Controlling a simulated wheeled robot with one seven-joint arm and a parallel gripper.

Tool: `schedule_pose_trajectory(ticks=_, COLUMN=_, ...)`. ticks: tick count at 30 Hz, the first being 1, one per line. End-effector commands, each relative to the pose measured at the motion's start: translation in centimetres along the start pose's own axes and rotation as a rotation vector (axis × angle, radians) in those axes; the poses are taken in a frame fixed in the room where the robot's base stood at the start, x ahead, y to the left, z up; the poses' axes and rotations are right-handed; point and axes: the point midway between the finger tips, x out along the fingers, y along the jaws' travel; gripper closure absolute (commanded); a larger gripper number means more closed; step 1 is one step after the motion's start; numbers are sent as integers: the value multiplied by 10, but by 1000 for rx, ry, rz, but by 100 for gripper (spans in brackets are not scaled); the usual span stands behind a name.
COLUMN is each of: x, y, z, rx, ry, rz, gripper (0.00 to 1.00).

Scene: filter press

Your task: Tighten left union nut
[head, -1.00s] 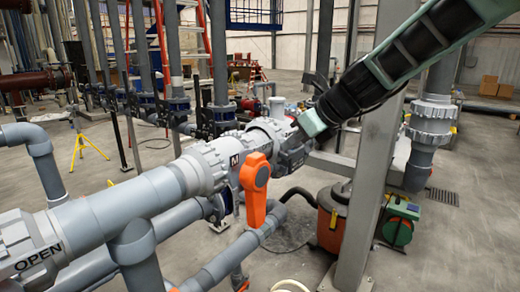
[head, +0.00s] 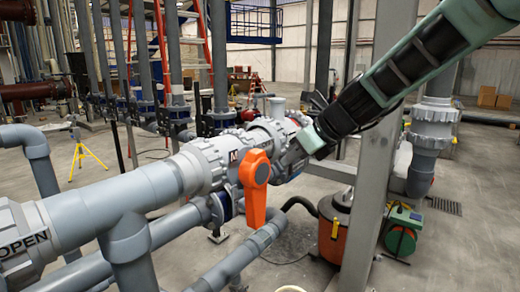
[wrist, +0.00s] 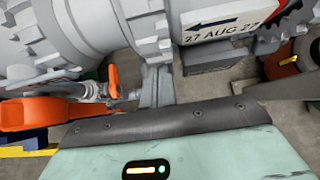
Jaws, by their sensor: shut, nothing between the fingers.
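The left union nut (head: 206,163) is a grey ribbed ring on the valve's left side in the head view. The valve's orange handle (head: 256,188) hangs down just right of it. Another ribbed grey nut (head: 270,130) is on the valve's far side. My gripper (head: 287,166) is shut and empty, beside the right part of the valve, away from the left nut. I cannot tell whether it touches the valve. The wrist view shows a ribbed grey nut (wrist: 85,35) close up and the orange handle (wrist: 35,115) at left; which nut it is, I cannot tell.
A grey upright post (head: 364,190) stands right of the valve, close to my arm. Grey pipes (head: 175,230) run below the valve. A round orange-sided container (head: 333,235) and a green machine (head: 402,235) stand on the floor at right.

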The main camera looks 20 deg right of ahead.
Motion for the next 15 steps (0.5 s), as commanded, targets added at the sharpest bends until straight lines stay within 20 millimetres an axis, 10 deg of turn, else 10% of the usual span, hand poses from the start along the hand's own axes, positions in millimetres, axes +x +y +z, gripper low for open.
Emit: schedule_pose_trajectory(ticks=15, x=25, y=-2, z=-9, rx=0, ry=5, rz=2, gripper=100)
